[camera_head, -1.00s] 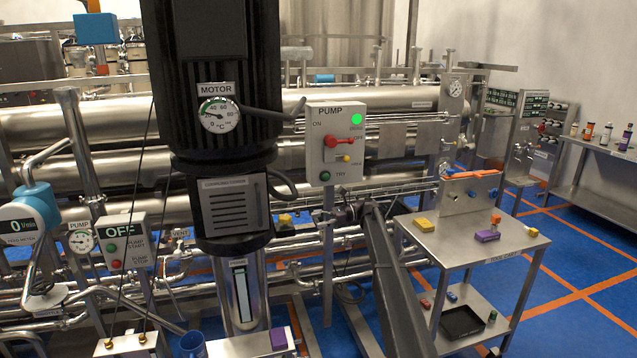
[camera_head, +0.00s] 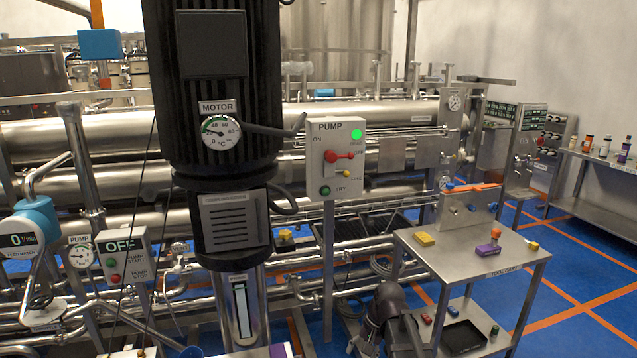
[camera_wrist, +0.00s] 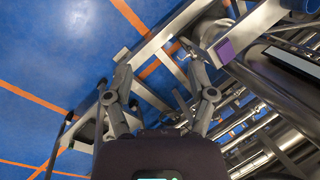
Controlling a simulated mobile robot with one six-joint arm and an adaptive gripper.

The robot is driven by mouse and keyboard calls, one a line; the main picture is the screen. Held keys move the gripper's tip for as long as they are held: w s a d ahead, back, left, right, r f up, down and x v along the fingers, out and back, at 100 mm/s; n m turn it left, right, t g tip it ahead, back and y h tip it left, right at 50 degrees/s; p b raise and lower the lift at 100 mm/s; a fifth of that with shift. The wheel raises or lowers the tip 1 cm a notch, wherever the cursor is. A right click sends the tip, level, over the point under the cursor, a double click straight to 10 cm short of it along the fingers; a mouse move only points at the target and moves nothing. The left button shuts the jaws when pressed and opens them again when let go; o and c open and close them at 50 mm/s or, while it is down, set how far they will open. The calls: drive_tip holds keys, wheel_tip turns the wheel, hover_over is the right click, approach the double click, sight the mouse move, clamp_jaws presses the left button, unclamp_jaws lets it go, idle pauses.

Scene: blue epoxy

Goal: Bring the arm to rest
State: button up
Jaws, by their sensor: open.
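My gripper (camera_wrist: 155,75) is open and empty in the wrist view, its two fingers spread apart above the blue floor (camera_wrist: 60,50) and some metal frame bars. In the head view my arm (camera_head: 388,310) is low at the bottom centre, between the pump panel post and the tool cart; the gripper itself cannot be made out there.
The tool cart (camera_head: 480,262) stands right of my arm, with yellow and purple blocks on top and a black tray (camera_head: 462,336) below. The pump panel (camera_head: 336,158) and motor column (camera_head: 222,90) stand left. Blue floor (camera_head: 570,290) is free at right.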

drive_tip(key=s+d+n+h, duration=0.3)
drive_tip(key=s+d, duration=0.3)
drive_tip(key=s, duration=0.3)
drive_tip(key=shift+s+f+n+t+h, duration=0.15)
drive_tip(key=shift+f+n+t+h, duration=0.15)
drive_tip(key=shift+f+t+h, duration=0.1)
drive_tip(key=shift+a, duration=0.1)
idle(0.4)
